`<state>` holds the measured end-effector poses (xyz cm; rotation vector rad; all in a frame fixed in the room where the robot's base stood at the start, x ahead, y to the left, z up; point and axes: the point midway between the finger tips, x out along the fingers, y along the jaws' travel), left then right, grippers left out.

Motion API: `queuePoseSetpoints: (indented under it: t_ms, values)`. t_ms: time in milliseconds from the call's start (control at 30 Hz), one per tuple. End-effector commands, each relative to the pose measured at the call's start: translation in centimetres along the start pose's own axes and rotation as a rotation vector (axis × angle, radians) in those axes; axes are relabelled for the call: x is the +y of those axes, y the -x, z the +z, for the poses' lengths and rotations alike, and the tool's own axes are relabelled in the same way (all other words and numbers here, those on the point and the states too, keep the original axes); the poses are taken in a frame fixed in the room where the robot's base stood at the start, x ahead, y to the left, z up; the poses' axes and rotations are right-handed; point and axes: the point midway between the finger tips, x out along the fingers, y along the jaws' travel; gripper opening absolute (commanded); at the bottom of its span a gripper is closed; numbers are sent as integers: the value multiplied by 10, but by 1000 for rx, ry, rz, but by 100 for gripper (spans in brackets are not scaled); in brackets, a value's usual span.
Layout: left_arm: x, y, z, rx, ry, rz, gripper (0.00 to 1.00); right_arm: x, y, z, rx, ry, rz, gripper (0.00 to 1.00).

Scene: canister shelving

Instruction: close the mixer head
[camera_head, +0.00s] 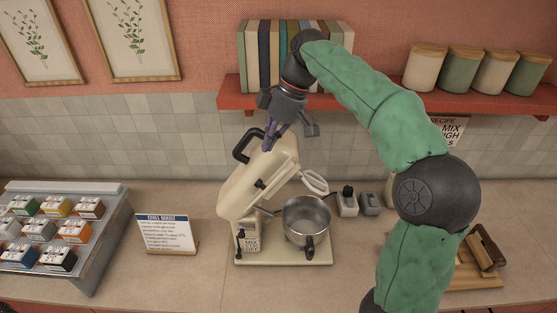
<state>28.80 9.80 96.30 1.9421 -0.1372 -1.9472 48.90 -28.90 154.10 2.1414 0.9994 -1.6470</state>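A cream stand mixer stands on the counter. Its head (258,188) is tilted up, with a black handle on its upper left and a whisk-like white attachment (314,181) on its right. A steel bowl (307,216) with a dark handle sits on the mixer's base (283,256). My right gripper (270,138) points down just above the top of the raised head, close to the black handle. I cannot tell whether it touches the head, or how far apart its fingers are. My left gripper is not in view.
A rack of small coloured boxes (117,212) stands at the left, beside a small sign (166,232). A red shelf (378,101) with books and canisters (425,68) runs behind my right arm. A wooden item (488,249) lies at the right.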

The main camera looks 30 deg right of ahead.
Motion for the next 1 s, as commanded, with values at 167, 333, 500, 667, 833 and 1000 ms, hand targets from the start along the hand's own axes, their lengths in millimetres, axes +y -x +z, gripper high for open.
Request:
queuePoseSetpoints:
  t_ms: [167,333,500,667,833,1000]
  values:
    - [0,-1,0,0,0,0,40,0,-24,8,1,-3,2,0]
    - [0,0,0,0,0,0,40,0,-29,29,1,-3,1,0]
    - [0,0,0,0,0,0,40,0,-32,38,1,-2,1,0]
    - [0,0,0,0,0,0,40,0,-32,39,1,-1,0,0]
    - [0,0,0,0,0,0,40,0,-32,39,1,-1,0,0]
    - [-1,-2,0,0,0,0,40,1,-33,40,7,-1,-1,0]
